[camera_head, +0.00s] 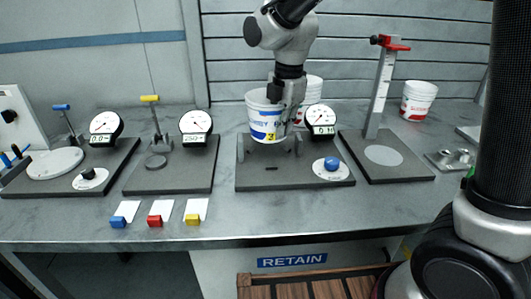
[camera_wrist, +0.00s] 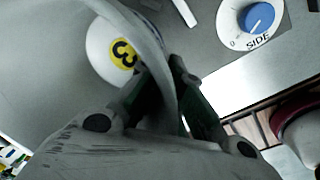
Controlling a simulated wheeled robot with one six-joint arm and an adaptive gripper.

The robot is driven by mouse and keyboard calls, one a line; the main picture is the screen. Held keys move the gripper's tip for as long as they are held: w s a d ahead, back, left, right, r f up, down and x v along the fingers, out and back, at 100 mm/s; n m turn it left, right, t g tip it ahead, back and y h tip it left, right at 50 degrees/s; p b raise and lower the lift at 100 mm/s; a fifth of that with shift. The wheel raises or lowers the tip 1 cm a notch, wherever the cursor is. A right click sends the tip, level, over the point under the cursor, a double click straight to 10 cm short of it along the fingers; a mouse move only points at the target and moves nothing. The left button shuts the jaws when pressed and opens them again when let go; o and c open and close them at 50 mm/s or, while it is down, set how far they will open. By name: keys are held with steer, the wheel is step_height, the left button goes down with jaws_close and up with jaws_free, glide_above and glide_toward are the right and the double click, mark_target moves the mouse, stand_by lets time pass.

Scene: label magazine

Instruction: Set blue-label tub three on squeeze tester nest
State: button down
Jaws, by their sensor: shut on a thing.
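The white tub with a blue label and a yellow 3 sticker (camera_head: 264,124) is held upright in the head view; the wrist view shows its pale wall and sticker (camera_wrist: 123,53) at upper left. My gripper (camera_head: 290,108) is shut on its right side, with the tub wall between the fingers (camera_wrist: 178,92). The tub is over the rear of the squeeze tester's dark base plate (camera_head: 270,181), between two short grey uprights. I cannot tell whether its bottom touches anything. The tester has a dial gauge (camera_head: 320,118) and a blue knob (camera_head: 332,163), labelled SIDE in the wrist view (camera_wrist: 257,18).
Another white tub (camera_head: 314,90) stands behind the gauge, and a red-label tub (camera_head: 419,101) stands back right. A tall post with a red clamp (camera_head: 381,90) rises right of the tester. Other gauge stations stand left. Coloured blocks with white cards (camera_head: 155,220) lie in front.

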step_height(320, 180, down, 7)
steer(key=shift+f, duration=0.1)
stand_by(0.4)
steer(key=c, duration=1.6)
jaws_free()
steer(key=shift+f, duration=0.1)
step_height(320, 180, up, 12)
steer(key=s+d, duration=0.1)
steer(key=s+d+r+m, duration=0.35)
steer(key=d+m, duration=0.25)
steer(key=d, duration=0.4)
steer(key=s+d+m+t, duration=0.3)
steer(key=s+d+m, duration=1.3)
steer(key=m, duration=0.3)
steer(key=shift+d+h, duration=0.4)
steer(key=shift+d, duration=0.05)
